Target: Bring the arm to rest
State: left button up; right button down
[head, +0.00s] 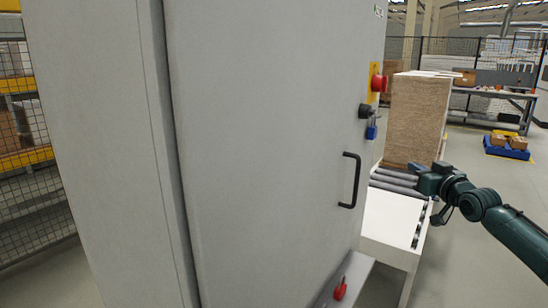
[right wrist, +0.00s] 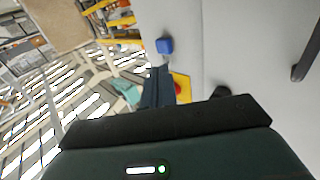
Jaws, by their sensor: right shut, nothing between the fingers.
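My right arm comes in from the right in the head view. Its dark green gripper (head: 414,168) is in front of the chipboard stack and above the roller table, to the right of the grey cabinet (head: 270,150). In the right wrist view the fingers (right wrist: 157,88) are together with nothing between them. My left gripper is not in view.
Open floor (head: 480,270) lies at the right.

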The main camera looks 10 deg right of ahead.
jog(key=s+a+f+n+g+y+p, duration=0.15)
jog(key=s+a+f, duration=0.35)
jog(key=a+f, duration=0.65)
jog(key=s+a+f+n+g+y, duration=0.25)
jog(key=s+a+f, duration=0.35)
jog(key=a+f, duration=0.6)
pick_arm(q)
jog(key=p, duration=0.1)
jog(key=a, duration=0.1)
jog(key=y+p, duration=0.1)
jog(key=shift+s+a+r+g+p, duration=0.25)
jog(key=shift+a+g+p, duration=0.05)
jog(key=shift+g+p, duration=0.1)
pick_arm(e)
jog(key=s+a+f+g, duration=0.1)
jog(key=s+a+f, duration=0.2)
jog(key=s, duration=0.6)
jog(key=s+a+f+m+g+h, duration=0.1)
jog(key=s+a+f, duration=0.2)
jog(key=s, duration=0.5)
jog(key=s+a+f+g, duration=0.1)
jog(key=s+a+f, duration=0.2)
jog(key=s, duration=0.6)
jog(key=shift+s+m+h, duration=0.3)
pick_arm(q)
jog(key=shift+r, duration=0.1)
pick_arm(e)
jog(key=shift+f, duration=0.1)
